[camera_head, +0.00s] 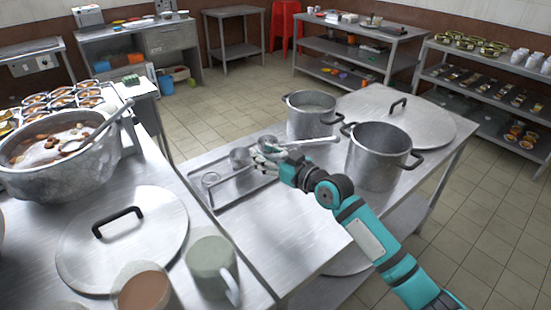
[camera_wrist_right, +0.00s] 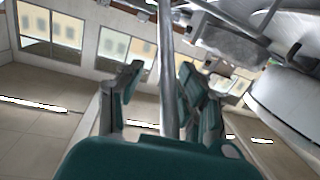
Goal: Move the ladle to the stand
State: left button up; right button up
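A metal ladle's handle (camera_head: 312,140) runs from beside my right gripper (camera_head: 279,165) toward the rims of the two pots. In the right wrist view a thin metal rod (camera_wrist_right: 167,70) passes between the fingers of my right gripper (camera_wrist_right: 160,88). A gap shows between the rod and the left finger; the right finger is close to it, and contact is unclear. A shallow metal tray (camera_head: 228,196), possibly the stand, lies below and left of the gripper, with utensils in it. Another ladle (camera_head: 97,127) leans in the large congee pot (camera_head: 50,183). My left gripper is out of view.
Two open stockpots (camera_head: 311,116) and (camera_head: 378,172) stand right of the gripper on the steel table (camera_head: 290,240). A large lid (camera_head: 425,118) lies behind them. Another lid (camera_head: 122,245) and mugs (camera_head: 210,258) occupy the left counter. The table's front is clear.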

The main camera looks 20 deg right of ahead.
jog(key=v, duration=1.1)
jog(key=shift+s, duration=0.3)
jog(key=shift+d+r, duration=0.1)
